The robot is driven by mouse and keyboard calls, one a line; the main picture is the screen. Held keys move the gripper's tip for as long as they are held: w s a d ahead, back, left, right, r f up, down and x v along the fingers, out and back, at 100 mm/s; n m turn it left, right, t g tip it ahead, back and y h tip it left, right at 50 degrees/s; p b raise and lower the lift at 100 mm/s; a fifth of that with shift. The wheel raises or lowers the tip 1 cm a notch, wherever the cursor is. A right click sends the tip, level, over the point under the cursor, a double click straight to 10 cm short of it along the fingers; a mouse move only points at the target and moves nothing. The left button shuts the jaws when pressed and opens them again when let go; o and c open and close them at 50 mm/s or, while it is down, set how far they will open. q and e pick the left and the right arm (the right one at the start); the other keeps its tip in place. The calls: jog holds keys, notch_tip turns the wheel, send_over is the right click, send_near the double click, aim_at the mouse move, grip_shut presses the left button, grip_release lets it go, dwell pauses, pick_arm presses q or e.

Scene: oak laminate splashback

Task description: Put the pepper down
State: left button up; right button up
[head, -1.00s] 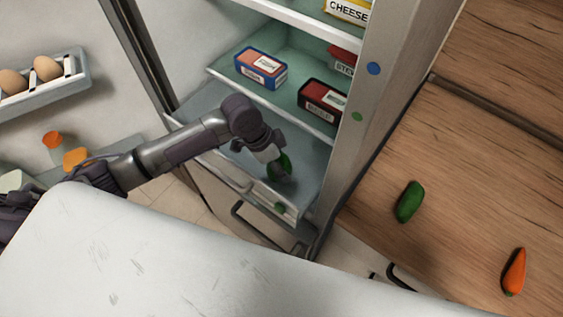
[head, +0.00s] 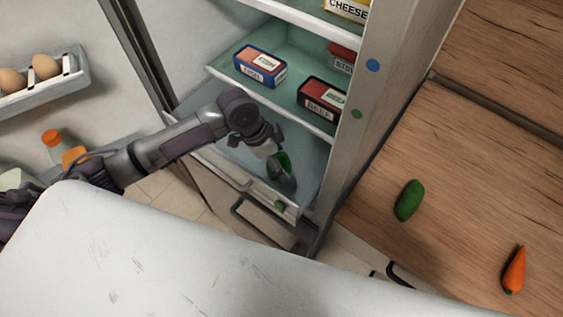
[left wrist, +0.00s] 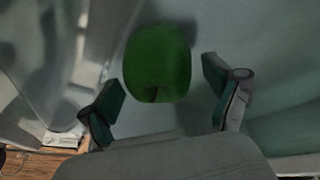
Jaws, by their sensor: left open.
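The green pepper (left wrist: 158,62) shows in the left wrist view between the two spread fingers of my left gripper (left wrist: 164,88), with a gap on each side. In the head view my left gripper (head: 282,170) is low inside the open fridge, over its bottom shelf (head: 232,160). It partly hides the pepper (head: 285,160) there. Whether the pepper rests fully on the shelf is hard to tell. My right gripper is not in view.
A blue box (head: 260,67) and a dark beef box (head: 322,98) stand on the shelf above. A cucumber-like green vegetable (head: 409,200) and a carrot (head: 514,270) lie on the wooden counter (head: 460,190). The fridge door holds eggs (head: 45,66).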

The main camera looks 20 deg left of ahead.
pick_arm(q)
jog(key=w+b+v, duration=0.1)
jog(key=v, duration=0.9)
jog(key=shift+s+a+r, duration=0.25)
jog(key=shift+s+r, duration=0.05)
jog(key=shift+s, duration=0.2)
